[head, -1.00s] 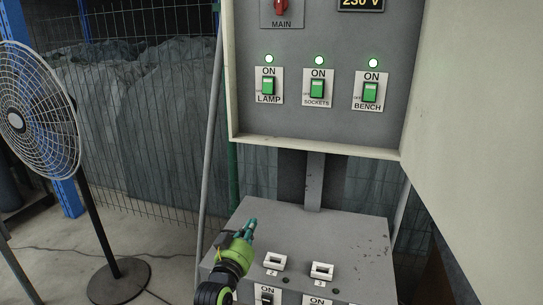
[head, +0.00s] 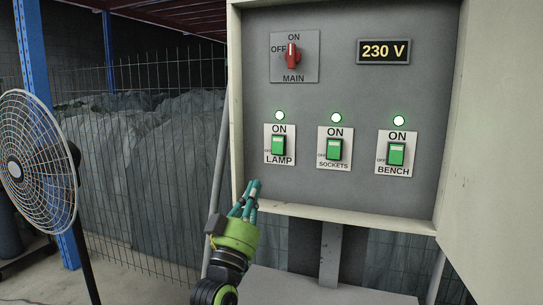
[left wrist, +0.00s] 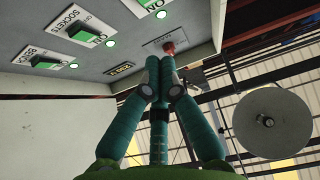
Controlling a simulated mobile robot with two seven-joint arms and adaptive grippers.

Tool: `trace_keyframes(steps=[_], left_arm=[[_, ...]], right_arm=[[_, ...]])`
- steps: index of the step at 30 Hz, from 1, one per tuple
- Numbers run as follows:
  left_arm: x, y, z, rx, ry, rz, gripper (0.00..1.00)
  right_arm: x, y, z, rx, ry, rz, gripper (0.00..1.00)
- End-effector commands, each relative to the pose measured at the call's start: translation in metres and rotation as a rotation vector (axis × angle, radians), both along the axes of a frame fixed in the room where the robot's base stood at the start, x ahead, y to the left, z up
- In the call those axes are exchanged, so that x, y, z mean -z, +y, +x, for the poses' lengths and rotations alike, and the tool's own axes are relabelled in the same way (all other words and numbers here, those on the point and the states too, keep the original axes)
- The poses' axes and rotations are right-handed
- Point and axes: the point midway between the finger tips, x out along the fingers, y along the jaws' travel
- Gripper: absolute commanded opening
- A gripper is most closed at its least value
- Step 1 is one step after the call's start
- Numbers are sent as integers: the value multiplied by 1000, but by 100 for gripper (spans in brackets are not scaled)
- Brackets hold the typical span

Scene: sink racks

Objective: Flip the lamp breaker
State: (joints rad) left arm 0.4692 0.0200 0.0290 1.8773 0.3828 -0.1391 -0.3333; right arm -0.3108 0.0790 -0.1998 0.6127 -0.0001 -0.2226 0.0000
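The lamp breaker (head: 278,145) is a green rocker on a white plate marked ON, OFF and LAMP, at the left of the panel's breaker row. A green light (head: 280,116) glows above it. My left gripper (head: 254,187) is just below and left of it, at the panel's lower left edge, pointing up with its teal fingers close together. In the left wrist view the fingertips (left wrist: 160,60) meet with nothing seen between them. The lamp breaker is not clearly seen there. My right gripper is in neither view.
The sockets breaker (head: 334,149) and bench breaker (head: 396,154) sit to the right, both lit green. The red main switch (head: 291,54) and a 230 V display (head: 384,51) are above. The box's lower lip (head: 340,217) juts out. A fan (head: 38,160) stands left.

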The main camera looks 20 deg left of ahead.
Motion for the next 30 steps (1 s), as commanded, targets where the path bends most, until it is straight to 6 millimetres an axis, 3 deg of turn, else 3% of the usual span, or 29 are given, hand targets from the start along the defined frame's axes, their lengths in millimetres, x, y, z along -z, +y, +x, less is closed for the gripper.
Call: trace_keyframes(steps=[14, 21, 30], left_arm=[[-63, -3, 76, 0, 0, 2, 0], [-54, -4, 103, 0, 2, 4, 0], [-51, -4, 114, 0, 0, 0, 0]], right_arm=[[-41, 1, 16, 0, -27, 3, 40], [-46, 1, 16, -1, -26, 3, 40], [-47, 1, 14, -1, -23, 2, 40]])
